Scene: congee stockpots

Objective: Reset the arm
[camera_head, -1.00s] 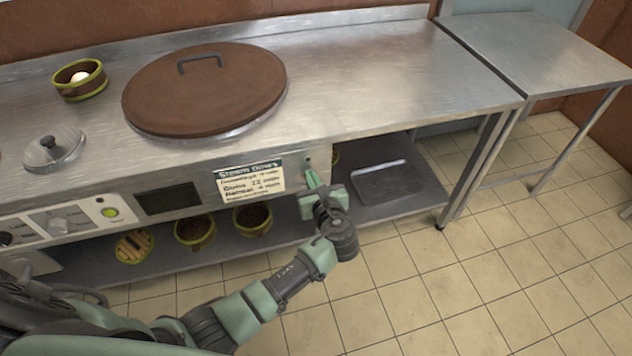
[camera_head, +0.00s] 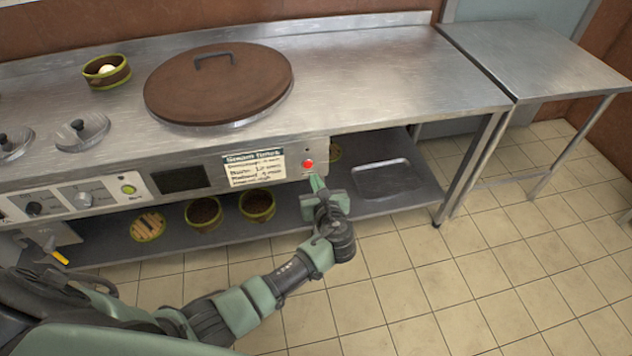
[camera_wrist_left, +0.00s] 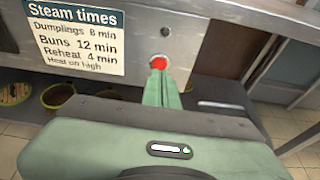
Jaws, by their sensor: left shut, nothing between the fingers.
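My left gripper (camera_head: 316,183) is shut and empty, in front of the stove's front panel. Its tips are just below a red round button (camera_head: 308,164) in the head view. In the left wrist view the shut green fingers (camera_wrist_left: 161,88) point at the red button (camera_wrist_left: 158,62), with the tips close to its lower edge. I cannot tell whether they touch it. My left arm reaches in from the lower left. My right gripper is not in view.
The steel counter (camera_head: 390,70) holds a large brown lid (camera_head: 220,85) and a green-rimmed bowl (camera_head: 106,72). A steam-times sign (camera_head: 254,168) is on the panel. Baskets (camera_head: 203,214) and a metal tray (camera_head: 382,180) sit on the lower shelf. The tiled floor (camera_head: 480,290) is clear at right.

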